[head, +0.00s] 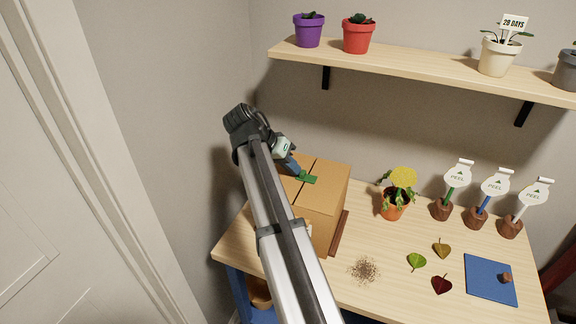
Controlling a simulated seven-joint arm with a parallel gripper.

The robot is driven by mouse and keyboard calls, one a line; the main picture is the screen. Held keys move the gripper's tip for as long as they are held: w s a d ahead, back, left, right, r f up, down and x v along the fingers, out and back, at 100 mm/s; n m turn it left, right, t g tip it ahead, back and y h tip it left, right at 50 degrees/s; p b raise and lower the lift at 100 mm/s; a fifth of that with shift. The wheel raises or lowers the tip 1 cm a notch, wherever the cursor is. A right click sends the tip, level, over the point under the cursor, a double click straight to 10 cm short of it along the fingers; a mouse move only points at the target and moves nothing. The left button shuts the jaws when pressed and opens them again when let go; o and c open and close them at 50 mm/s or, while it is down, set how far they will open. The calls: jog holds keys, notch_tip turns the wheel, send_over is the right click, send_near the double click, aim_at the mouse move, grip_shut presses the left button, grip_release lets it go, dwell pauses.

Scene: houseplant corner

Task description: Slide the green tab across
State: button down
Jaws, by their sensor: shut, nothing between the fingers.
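The green tab (308,178) is a small flat piece on the top of the cardboard box (328,178), beside the dark seam line. The box stands at the left end of the table. My gripper (297,172) is at the tab's upper left, its fingers pointing down at it. The gripper is shut and holds nothing. Whether the fingertips touch the tab is too small to tell. My arm hides the left part of the box.
The wooden table (400,300) holds a potted plant (395,205), several leaves, a soil patch (364,270), a blue board (490,280) and several peel-label stands (495,184). A shelf (420,72) with pots hangs above. A wall (175,100) rises at the left.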

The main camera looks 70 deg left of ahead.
jog(key=v, duration=1)
jog(key=shift+w, duration=0.1)
dwell(0.5)
